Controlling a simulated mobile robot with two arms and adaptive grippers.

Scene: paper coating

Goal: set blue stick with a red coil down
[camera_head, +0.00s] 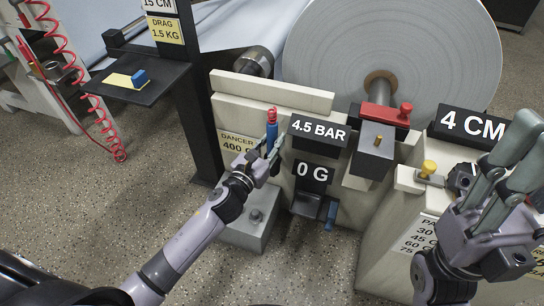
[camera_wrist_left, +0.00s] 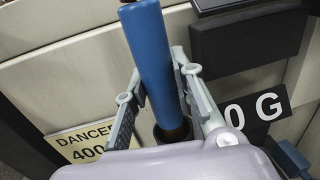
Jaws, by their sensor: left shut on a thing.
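The blue stick (camera_head: 272,132) stands roughly upright in front of the pale machine panel, with red at its top in the head view. My left gripper (camera_head: 269,153) is shut on it. In the left wrist view the blue stick (camera_wrist_left: 155,60) rises between the two fingers, and its lower end meets a dark round part. Whether that end rests on anything is hidden by my wrist. My right gripper (camera_head: 505,170) is raised at the right edge, away from the stick; I cannot tell how far its fingers are apart.
A 4.5 BAR sign (camera_head: 318,130) and a 0 G sign (camera_head: 313,174) are close right of the stick. A large paper roll (camera_head: 390,45) stands behind. A black shelf (camera_head: 165,82) with a blue block (camera_head: 139,78) is at left. A red coiled hose (camera_head: 95,110) hangs farther left.

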